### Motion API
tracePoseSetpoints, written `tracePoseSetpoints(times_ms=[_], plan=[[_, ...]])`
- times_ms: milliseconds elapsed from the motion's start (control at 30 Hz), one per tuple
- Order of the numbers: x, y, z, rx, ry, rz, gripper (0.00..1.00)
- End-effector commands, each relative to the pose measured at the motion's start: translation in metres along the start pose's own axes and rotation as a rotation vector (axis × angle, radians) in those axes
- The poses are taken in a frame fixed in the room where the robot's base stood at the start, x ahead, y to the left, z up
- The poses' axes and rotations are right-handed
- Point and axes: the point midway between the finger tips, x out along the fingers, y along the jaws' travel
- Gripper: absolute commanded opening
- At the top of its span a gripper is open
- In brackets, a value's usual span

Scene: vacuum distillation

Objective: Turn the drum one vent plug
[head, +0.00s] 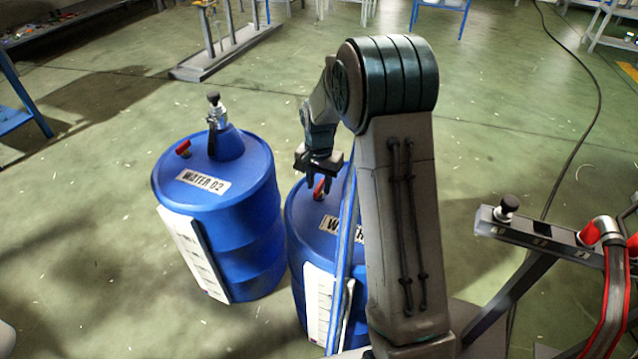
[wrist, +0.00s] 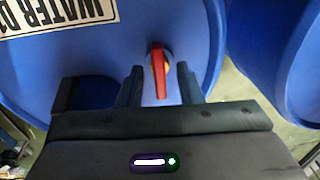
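Drum one is a blue barrel (head: 303,225) labelled WATER 01, partly hidden behind my arm in the head view. Its top (wrist: 100,55) fills much of the wrist view. The vent plug is a red handle (wrist: 158,72) on the drum top, with a yellowish part beneath; it also shows in the head view (head: 318,191). My gripper (wrist: 160,85) is open over the drum top. Its two fingers stand on either side of the red handle, with a visible gap on each side. In the head view my gripper (head: 319,178) points down at the plug.
A second blue drum (head: 228,220), labelled WATER 02, stands close on the left, with its own red plug (head: 183,147) and a tall fitting (head: 216,112). A metal rail with red hoses (head: 615,290) is at right. A cable (head: 575,150) crosses the open floor behind.

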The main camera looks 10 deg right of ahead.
Motion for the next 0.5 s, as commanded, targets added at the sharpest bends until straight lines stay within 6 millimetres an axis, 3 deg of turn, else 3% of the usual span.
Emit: tracePoseSetpoints(times_ms=[167, 267, 500], plan=[[-0.0002, 0.0000, 0.0001, 0.000, 0.000, 0.000, 0.30], [-0.0003, 0.0000, 0.0002, 0.000, 0.000, 0.000, 0.02], [-0.0006, -0.0001, 0.0002, -0.003, -0.001, 0.000, 0.00]])
